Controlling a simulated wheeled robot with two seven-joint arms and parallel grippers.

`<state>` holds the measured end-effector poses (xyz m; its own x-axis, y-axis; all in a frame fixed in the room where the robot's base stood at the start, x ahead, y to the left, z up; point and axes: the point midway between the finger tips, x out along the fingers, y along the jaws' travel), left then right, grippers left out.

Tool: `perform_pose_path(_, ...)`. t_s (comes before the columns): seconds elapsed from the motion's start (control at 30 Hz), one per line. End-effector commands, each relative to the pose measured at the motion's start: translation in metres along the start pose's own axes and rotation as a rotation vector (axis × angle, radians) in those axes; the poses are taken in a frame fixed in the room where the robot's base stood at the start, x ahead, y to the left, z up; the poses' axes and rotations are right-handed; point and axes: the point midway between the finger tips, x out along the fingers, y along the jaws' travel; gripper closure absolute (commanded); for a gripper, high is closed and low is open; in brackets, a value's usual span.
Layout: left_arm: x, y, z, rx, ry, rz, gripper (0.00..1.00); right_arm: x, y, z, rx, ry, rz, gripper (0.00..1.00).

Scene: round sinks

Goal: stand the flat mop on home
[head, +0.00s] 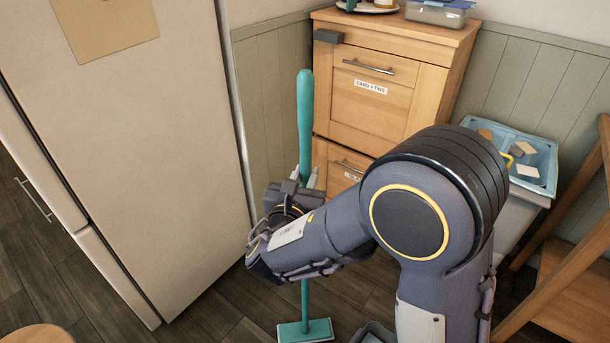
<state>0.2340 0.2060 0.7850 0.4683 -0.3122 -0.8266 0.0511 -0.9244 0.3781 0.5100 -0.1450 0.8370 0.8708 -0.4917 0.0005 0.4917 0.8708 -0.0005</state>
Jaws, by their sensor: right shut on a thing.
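The flat mop has a teal handle (305,115) and a flat teal head (305,331) with a pale lower edge. It stands nearly upright in front of the wooden cabinet. My right gripper (310,180) is shut on the handle about midway up. My right forearm and wrist hide part of the handle. The mop head is low, over the dark wood floor; I cannot tell whether it touches the floor. No place marked home can be made out. My left gripper is not in view.
A tall pale fridge (150,130) stands at the left. The wooden cabinet (375,108) with drawers is behind the mop. A blue bin (540,165) with scraps stands at the right, near a wooden frame (570,265).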

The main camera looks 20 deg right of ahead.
Motion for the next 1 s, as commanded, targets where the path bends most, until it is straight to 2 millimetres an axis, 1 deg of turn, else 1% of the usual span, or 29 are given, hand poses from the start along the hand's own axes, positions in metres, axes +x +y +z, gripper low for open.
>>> perform_pose_path(0.17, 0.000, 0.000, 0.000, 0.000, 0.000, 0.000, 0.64, 0.000, 0.000, 0.001, 0.002, -0.003, 0.000, 1.00)
perform_pose_path(1.0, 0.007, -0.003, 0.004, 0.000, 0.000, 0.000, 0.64, 0.000, 0.000, -0.010, 0.002, -0.003, 0.000, 1.00)
